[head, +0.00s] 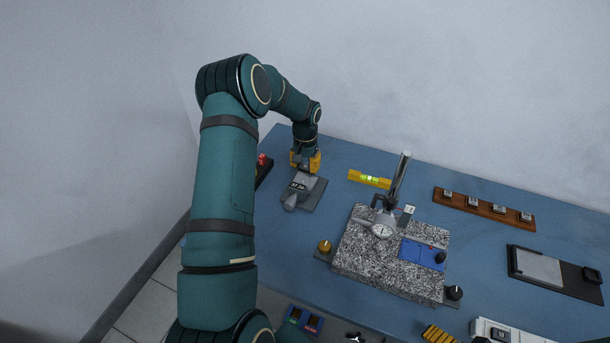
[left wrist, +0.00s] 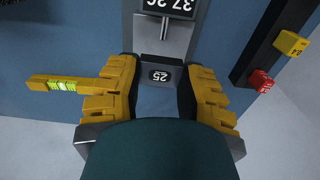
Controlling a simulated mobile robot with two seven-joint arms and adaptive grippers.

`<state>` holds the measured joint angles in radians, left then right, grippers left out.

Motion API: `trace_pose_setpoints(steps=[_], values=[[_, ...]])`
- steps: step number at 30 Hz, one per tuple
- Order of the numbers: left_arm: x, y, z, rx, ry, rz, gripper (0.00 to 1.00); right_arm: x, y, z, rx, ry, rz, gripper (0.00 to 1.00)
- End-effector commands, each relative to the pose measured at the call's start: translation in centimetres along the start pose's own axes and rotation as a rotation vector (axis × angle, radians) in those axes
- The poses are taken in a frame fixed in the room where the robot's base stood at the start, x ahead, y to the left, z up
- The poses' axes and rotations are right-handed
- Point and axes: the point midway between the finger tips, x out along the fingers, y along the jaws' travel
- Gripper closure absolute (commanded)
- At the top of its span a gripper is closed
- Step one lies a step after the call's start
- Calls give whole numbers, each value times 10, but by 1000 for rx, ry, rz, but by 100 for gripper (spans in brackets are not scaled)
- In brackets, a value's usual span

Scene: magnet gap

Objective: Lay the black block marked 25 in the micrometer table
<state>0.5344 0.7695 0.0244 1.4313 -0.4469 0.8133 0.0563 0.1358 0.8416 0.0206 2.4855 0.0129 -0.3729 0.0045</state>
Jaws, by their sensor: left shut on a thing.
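The micrometer table (head: 316,196) is a grey instrument on a dark base at the left of the bench, with a lit display. Its display end and metal spindle (left wrist: 165,30) show at the top of the left wrist view. My left gripper (head: 305,168) points down at the far end of this instrument. I cannot tell whether the block touches the instrument. The block is hidden in the head view. My right gripper is not in view.
A granite plate (head: 350,256) with a dial gauge stand is at the centre. A yellow spirit level (head: 369,179) lies behind it. A dark rack with red and yellow blocks (left wrist: 262,81) stands beside the micrometer. A wooden rack (head: 484,208) is at the back right.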

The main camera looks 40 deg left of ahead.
Motion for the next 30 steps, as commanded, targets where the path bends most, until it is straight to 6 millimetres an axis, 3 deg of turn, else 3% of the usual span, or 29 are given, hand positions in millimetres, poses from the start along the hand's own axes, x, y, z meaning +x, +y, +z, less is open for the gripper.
trace_pose_setpoints(steps=[5, 21, 30], values=[[0, 0, 0, 0, 0, 0, 98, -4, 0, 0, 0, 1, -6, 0], [36, -1, -8, -17, 1, -1, 98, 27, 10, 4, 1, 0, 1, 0], [44, -1, -9, -22, 1, -1, 98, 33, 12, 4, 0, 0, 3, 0]])
